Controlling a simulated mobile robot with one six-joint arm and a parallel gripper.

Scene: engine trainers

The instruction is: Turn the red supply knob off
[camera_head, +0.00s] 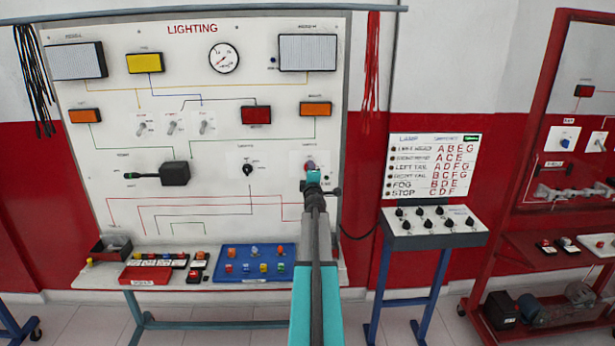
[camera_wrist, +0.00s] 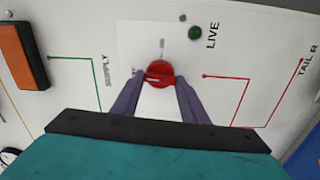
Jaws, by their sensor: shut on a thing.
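The red supply knob (camera_wrist: 159,73) is on the white lighting panel (camera_head: 100,190), beside the printed word SUPPLY in the wrist view. My gripper (camera_wrist: 158,85) is at the panel with one finger on each side of the knob, shut on it. In the head view my gripper (camera_head: 313,178) reaches the lower right of the panel and mostly hides the knob. The green LIVE lamp (camera_wrist: 194,33) is close to the knob and looks dark green; I cannot tell whether it is lit.
A blue tray (camera_head: 222,276) and a red tray (camera_head: 133,283) sit on the ledge below. A switch console (camera_head: 432,240) stands to the right, with a red rack (camera_head: 508,180) beyond. Red wires (camera_head: 371,60) hang by the panel's right edge.

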